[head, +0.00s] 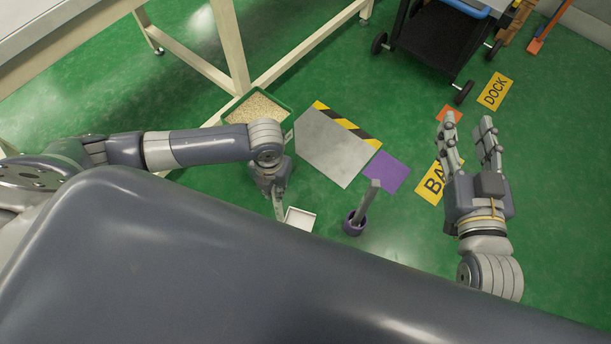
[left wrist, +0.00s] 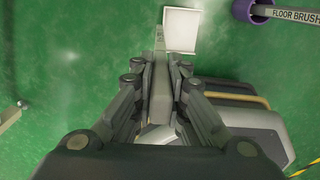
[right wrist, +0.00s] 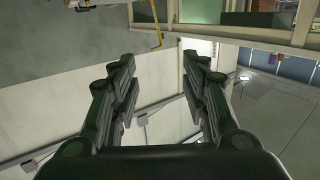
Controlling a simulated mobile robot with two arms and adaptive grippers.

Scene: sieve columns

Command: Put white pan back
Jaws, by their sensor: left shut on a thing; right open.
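The white pan (head: 300,218) is a small, shallow, square white tray low over or on the green floor; I cannot tell if it touches. It also shows at the top of the left wrist view (left wrist: 182,30). My left gripper (head: 274,188) points down beside it, shut on its grey handle (head: 279,208). In the left wrist view the fingers (left wrist: 158,78) close around this upright bar, partly hiding it. The pan's lower edge is cut off by my own body in the head view. My right gripper (head: 468,130) is open and empty, raised at the right.
A purple holder with a floor brush (head: 354,224) stands right of the pan. A grey striped floor plate (head: 322,147), a purple mat (head: 385,172) and a green tray of grains (head: 257,107) lie beyond. Table legs (head: 230,45) and a black cart (head: 437,42) stand farther back.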

